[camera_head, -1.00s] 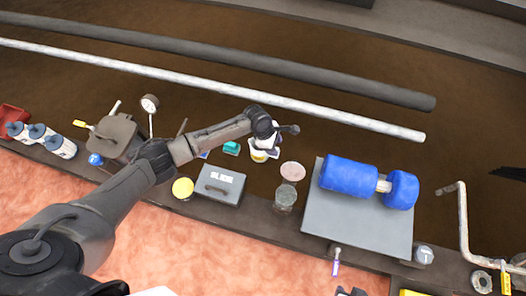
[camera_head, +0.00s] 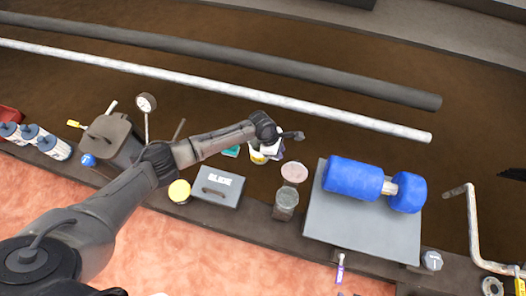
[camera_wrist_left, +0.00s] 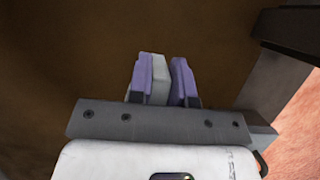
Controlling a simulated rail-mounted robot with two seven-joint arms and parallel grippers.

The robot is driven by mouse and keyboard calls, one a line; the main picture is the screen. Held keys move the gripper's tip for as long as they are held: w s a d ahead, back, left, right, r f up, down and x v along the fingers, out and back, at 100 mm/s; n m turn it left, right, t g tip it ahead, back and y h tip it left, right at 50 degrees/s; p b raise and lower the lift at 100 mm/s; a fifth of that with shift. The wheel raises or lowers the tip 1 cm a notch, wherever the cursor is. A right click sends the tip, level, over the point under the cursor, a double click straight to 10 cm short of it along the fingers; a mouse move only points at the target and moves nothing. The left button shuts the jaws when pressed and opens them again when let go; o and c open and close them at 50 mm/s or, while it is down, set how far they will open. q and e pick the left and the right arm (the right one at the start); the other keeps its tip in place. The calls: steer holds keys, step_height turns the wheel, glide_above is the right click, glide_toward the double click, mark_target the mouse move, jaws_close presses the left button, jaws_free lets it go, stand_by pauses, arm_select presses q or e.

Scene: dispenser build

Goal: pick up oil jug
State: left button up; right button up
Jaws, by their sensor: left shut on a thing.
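My left gripper (camera_head: 274,153) reaches over the far edge of the shelf in the head view, mostly hidden under its own wrist. In the left wrist view its two purple fingers (camera_wrist_left: 163,82) are shut on a narrow pale grey piece (camera_wrist_left: 157,82). A white container with a yellow band, which looks like the oil jug (camera_head: 257,158), is partly hidden beside and below the gripper in the head view. I cannot see clearly which part of it lies between the fingers. My right gripper is not in view.
A grey case (camera_head: 217,188), a yellow-lidded jar (camera_head: 179,191) and a glass jar (camera_head: 286,199) stand near the gripper. A blue roller (camera_head: 352,179) lies on a grey plate (camera_head: 345,228) to the right. A white pipe (camera_head: 340,113) runs behind the shelf.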

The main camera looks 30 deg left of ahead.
arm_select(q)
jaws_close()
steer(key=shift+r, duration=0.1)
